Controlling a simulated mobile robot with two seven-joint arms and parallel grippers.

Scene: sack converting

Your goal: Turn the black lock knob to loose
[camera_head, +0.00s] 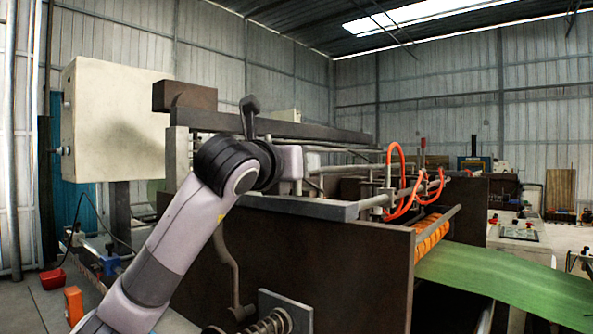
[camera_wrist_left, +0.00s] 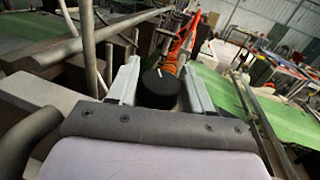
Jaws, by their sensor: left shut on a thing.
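The black lock knob (camera_wrist_left: 158,88) shows in the left wrist view as a short dark cylinder. My left gripper (camera_wrist_left: 160,82) has one finger on each side of it and is shut on it. The knob's top faces the camera, and no setting mark on it can be read. In the head view my left arm reaches up from the lower left to the top edge of the machine. The arm's wrist covers that spot, so the knob and the fingertips cannot be made out there. My right gripper is in neither view.
The dark machine frame (camera_head: 300,250) fills the middle. Metal rods and orange hoses (camera_head: 395,175) run along its top right. Green sheet (camera_head: 510,280) comes out at the right. A pale cabinet (camera_head: 115,120) stands at the left, with a red bin (camera_head: 52,279) on the floor.

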